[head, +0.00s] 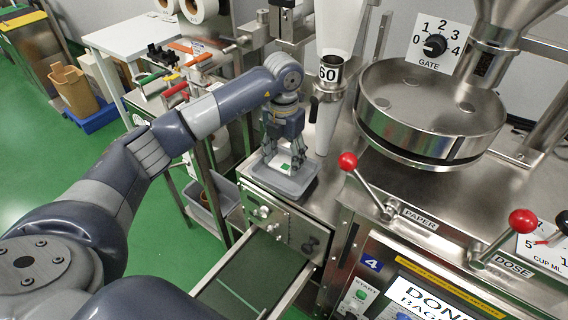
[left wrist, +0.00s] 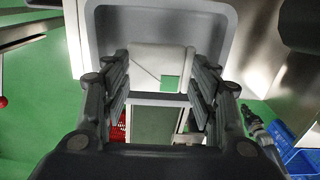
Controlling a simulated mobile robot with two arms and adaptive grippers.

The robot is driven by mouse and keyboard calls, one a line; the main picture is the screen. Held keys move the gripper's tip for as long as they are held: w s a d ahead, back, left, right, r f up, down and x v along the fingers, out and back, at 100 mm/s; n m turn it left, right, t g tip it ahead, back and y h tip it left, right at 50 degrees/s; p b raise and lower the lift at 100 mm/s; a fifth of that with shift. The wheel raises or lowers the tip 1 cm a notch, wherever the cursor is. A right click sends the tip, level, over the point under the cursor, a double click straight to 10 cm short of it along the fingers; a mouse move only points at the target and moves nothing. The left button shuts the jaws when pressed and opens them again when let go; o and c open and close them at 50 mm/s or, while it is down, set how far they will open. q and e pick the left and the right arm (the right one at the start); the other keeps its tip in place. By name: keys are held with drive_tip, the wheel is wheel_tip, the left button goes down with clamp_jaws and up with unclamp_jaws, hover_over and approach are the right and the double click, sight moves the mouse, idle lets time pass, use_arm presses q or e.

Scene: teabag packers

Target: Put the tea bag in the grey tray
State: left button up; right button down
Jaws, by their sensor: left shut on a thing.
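The grey tray (head: 302,184) stands on the steel machine ledge, below my left gripper (head: 284,166). My left gripper points down into the tray area and is shut on the tea bag. The white tea bag with a green tag (left wrist: 148,62) shows between the fingers in the left wrist view, with the tray's grey rim (left wrist: 228,30) around it. In the head view the fingers hide most of the bag, and only a bit of white and green shows. I cannot tell whether the bag touches the tray floor. My right gripper is not in view.
A red-knobbed paper lever (head: 348,161) and a round steel hopper (head: 432,105) are to the right. A grey bin (head: 212,192) is to the left.

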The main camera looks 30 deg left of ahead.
sight(284, 161)
use_arm(q)
drive_tip(key=shift+f, duration=0.4)
wheel_tip(284, 161, down, 3)
drive_tip(key=shift+w+f+p, duration=0.15)
drive_tip(key=shift+f+p, duration=0.05)
drive_tip(key=shift+p, duration=0.3)
drive_tip(key=shift+f, duration=0.2)
drive_tip(key=o, duration=0.5)
drive_tip(key=shift+a, duration=0.1)
drive_tip(key=shift+o, duration=0.7)
drive_tip(key=shift+r, duration=0.2)
drive_tip(key=shift+w+r, duration=0.1)
drive_tip(key=shift+r, duration=0.1)
wheel_tip(284, 161, up, 10)
drive_tip(key=b, duration=0.3)
drive_tip(key=shift+r, duration=0.25)
drive_tip(key=shift+r+b, duration=0.3)
drive_tip(key=shift+r, duration=0.3)
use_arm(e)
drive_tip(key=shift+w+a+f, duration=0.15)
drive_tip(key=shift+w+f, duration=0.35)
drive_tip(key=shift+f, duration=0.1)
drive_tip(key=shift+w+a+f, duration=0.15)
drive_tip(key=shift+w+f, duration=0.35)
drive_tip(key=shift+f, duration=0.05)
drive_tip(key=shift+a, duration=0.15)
